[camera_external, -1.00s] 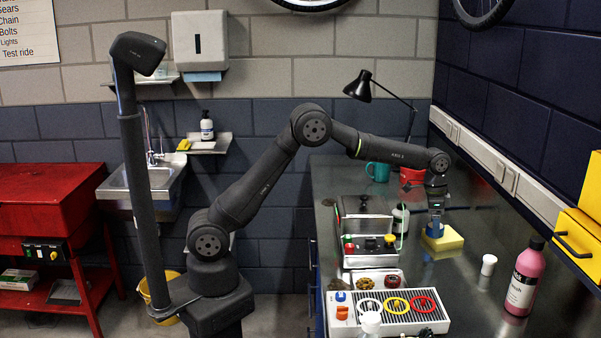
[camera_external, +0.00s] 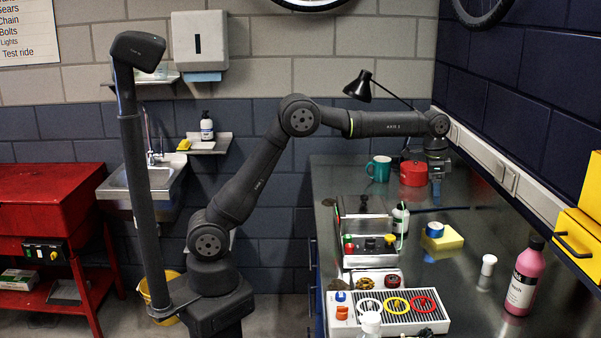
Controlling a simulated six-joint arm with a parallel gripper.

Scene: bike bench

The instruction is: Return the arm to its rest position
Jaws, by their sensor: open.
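My gripper (camera_external: 436,190) points down above the far part of the metal bench (camera_external: 480,215). Its jaws are open and small in this view, and I see nothing held between them. The red pot (camera_external: 411,174) stands just left of my gripper in the picture.
A teal mug (camera_external: 379,170), a black desk lamp (camera_external: 360,86) and a caddy (camera_external: 362,225) stand on the bench. Nearer are a tray with coloured rings (camera_external: 397,305), a white bottle (camera_external: 488,265) and a pink bottle (camera_external: 525,278). Yellow bins (camera_external: 583,240) are at the right wall.

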